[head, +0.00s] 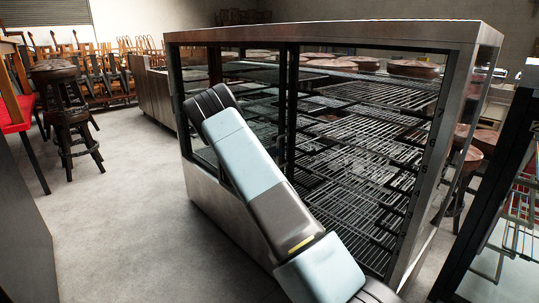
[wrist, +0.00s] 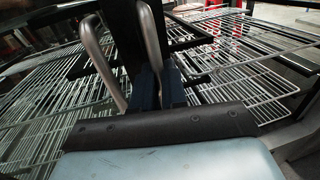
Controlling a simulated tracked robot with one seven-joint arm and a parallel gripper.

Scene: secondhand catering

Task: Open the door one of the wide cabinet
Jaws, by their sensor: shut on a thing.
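The wide cabinet (head: 320,33) stands in the middle of the head view, with a steel frame, glass sides and several levels of wire shelves. In the wrist view, two curved grey metal handles rise side by side, a left handle (wrist: 98,52) and a right handle (wrist: 151,38). My gripper (wrist: 158,86) has its dark fingers shut on the lower part of the right handle. The left handle passes just left of the fingers. In the head view my arm crosses the cabinet's front and my gripper cannot be seen. I cannot tell which handle belongs to door one.
A dark-framed glass unit (head: 492,165) stands close on the right. Round stools (head: 63,100) and stacked chairs (head: 95,65) stand at the back left. Grey floor (head: 115,205) is clear to the cabinet's left. A dark panel (head: 20,230) borders the lower left.

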